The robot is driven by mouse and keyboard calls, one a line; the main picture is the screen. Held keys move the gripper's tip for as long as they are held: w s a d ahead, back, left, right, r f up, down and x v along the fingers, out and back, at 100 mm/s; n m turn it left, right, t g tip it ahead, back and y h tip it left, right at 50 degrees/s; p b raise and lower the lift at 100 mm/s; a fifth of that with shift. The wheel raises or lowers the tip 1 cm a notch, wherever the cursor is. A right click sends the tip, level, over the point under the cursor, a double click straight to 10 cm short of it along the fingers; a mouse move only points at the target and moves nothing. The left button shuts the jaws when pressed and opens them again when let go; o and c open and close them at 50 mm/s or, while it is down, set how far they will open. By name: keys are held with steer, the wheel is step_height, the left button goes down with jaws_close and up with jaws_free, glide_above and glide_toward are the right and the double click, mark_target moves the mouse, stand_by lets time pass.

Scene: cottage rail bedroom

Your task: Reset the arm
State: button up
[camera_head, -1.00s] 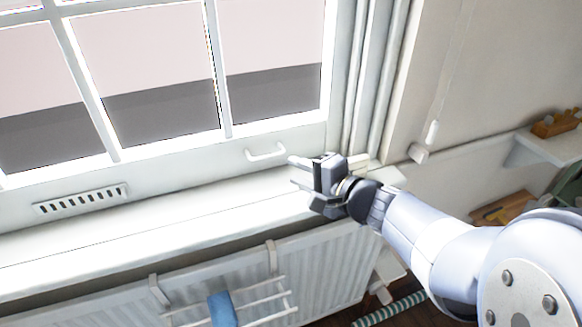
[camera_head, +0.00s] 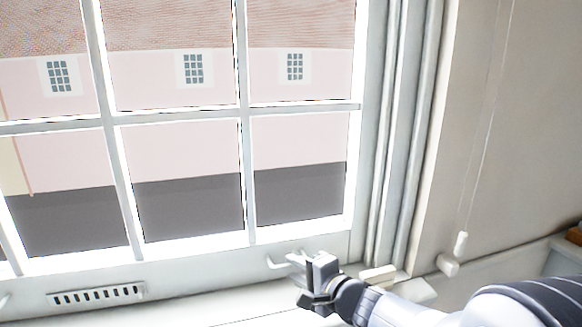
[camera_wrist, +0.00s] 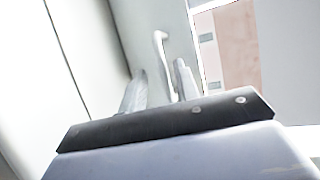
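My gripper (camera_head: 300,277) is at the lower middle of the head view, in front of the bottom rail of the sash window (camera_head: 190,255). It overlaps the right end of a white window handle (camera_head: 280,262). In the wrist view the two fingers of my gripper (camera_wrist: 160,88) stand apart, and the handle (camera_wrist: 164,62) shows between and beyond them. I see nothing held. I cannot tell whether a finger touches the handle.
A white sill (camera_head: 190,308) runs below the window, with a slotted vent (camera_head: 97,294) at the left. A cord with a white pull (camera_head: 461,243) hangs on the right wall. A small pale block (camera_head: 378,274) lies right of my gripper.

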steer(key=x, duration=0.2)
steer(key=shift+w+a+f, duration=0.1)
steer(key=shift+w+a, duration=0.15)
steer(key=shift+w, duration=0.05)
steer(key=shift+s+r, duration=0.1)
steer(key=shift+r, duration=0.1)
